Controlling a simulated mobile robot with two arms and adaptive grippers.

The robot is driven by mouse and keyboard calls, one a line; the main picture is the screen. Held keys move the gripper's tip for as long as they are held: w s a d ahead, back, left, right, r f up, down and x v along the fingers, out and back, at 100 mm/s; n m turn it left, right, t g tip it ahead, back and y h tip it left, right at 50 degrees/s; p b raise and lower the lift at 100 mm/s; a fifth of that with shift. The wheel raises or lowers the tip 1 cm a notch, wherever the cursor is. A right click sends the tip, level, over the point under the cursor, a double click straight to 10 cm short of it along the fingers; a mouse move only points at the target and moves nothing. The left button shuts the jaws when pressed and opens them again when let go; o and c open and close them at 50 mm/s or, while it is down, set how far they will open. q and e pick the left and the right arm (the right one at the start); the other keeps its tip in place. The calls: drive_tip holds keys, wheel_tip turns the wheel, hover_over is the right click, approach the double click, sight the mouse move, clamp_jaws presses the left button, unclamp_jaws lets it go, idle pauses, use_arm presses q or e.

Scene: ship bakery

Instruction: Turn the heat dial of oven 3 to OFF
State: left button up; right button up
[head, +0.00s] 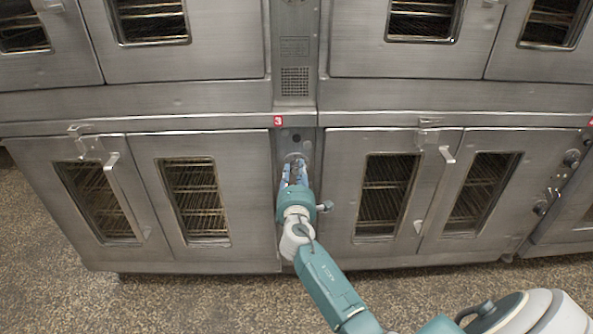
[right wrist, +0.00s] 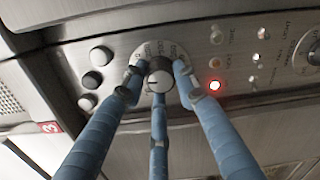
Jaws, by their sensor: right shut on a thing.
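Oven 3 (head: 140,195) has its red number 3 label (head: 278,121) at the top of a narrow control column. My right gripper (head: 295,172) reaches that column just below the label and covers most of the controls in the head view. In the right wrist view its blue fingers (right wrist: 155,85) are shut around a dark round dial with a light face (right wrist: 159,76). A ring of printed numbers (right wrist: 148,50) surrounds the dial, partly hidden by the fingers. I cannot read its exact setting. My left gripper is not in view.
A red lamp (right wrist: 214,85) glows beside the dial, near small switches (right wrist: 217,36). Several black buttons (right wrist: 101,55) sit on its other side. Another oven (head: 340,190) stands right of the column, with more ovens above. The speckled floor (head: 60,290) in front is clear.

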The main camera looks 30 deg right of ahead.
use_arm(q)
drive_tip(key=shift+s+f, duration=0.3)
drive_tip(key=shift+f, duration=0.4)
use_arm(e)
drive_tip(key=shift+w+a+r+n, duration=0.15)
drive_tip(key=shift+a+r+n, duration=0.1)
drive_tip(key=shift+n, duration=0.45)
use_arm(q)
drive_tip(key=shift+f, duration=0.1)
use_arm(e)
drive_tip(key=shift+f, duration=0.1)
drive_tip(key=o, duration=1.1)
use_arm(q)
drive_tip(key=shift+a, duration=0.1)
use_arm(e)
drive_tip(key=shift+o, duration=0.2)
drive_tip(key=shift+w+f, duration=0.1)
drive_tip(key=shift+f, duration=0.05)
drive_tip(key=shift+s, duration=0.2)
drive_tip(key=shift+s+a+f, duration=0.1)
drive_tip(key=shift+s+a, duration=0.1)
drive_tip(key=shift+s, duration=0.1)
drive_tip(key=v, duration=1.1)
